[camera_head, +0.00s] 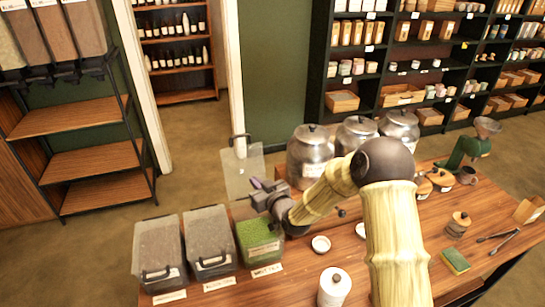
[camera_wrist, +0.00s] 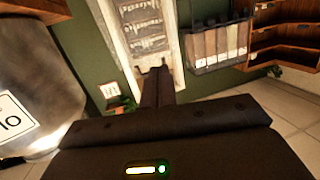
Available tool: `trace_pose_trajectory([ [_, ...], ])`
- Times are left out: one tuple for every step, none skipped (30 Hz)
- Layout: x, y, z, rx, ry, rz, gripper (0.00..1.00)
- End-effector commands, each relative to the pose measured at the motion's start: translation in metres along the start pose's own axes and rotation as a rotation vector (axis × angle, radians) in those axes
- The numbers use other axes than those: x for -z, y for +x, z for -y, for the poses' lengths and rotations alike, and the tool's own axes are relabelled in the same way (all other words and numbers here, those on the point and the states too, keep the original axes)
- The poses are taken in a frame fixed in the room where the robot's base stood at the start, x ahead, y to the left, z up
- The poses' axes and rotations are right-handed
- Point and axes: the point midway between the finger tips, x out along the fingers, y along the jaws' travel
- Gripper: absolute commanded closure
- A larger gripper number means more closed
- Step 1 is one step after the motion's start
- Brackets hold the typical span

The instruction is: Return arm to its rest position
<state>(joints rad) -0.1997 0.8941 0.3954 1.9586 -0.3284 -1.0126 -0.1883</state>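My arm reaches over the wooden counter (camera_head: 300,287) from the lower right. My gripper (camera_head: 257,184) is above the back edge of the counter, just over a bin of green contents (camera_head: 258,238), and points away from the camera. In the wrist view, the fingers of my gripper (camera_wrist: 156,72) are close together and look shut, with nothing visible between them. The raised clear lid (camera_head: 241,172) of the green bin stands behind my gripper; whether they touch cannot be told.
Two lidded bins (camera_head: 160,250) (camera_head: 209,240) stand left of the green one. Metal canisters (camera_head: 308,153) stand right of my gripper; one canister (camera_wrist: 35,80) is close on the left in the wrist view. A white jar (camera_head: 334,288), a small bowl (camera_head: 320,244) and a sponge (camera_head: 455,262) are near my arm.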

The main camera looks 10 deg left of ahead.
Motion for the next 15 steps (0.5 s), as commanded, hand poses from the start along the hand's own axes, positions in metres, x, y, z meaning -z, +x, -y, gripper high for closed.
trace_pose_trajectory([
  [0.000, 0.000, 0.000, 0.000, 0.000, 0.000, 1.00],
  [0.000, 0.000, 0.000, 0.000, 0.000, 0.001, 1.00],
  [0.000, -0.001, -0.001, -0.002, -0.001, 0.005, 1.00],
  [0.000, -0.002, -0.002, -0.004, -0.002, 0.012, 1.00],
  [0.000, -0.004, -0.004, -0.007, -0.003, 0.022, 1.00],
  [0.000, -0.008, -0.008, -0.013, -0.006, 0.041, 1.00],
  [0.000, -0.011, -0.012, -0.019, -0.009, 0.060, 1.00],
  [0.000, -0.016, -0.016, -0.028, -0.011, 0.084, 1.00],
  [-0.001, -0.025, -0.024, -0.042, -0.013, 0.123, 1.00],
  [-0.001, -0.032, -0.030, -0.056, -0.015, 0.157, 1.00],
  [-0.003, -0.041, -0.036, -0.069, -0.015, 0.194, 1.00],
  [-0.004, -0.054, -0.045, -0.092, -0.012, 0.246, 1.00],
  [-0.005, -0.065, -0.053, -0.112, -0.009, 0.288, 1.00],
  [-0.006, -0.077, -0.060, -0.131, -0.004, 0.329, 1.00],
  [-0.008, -0.093, -0.069, -0.159, 0.005, 0.384, 1.00],
])
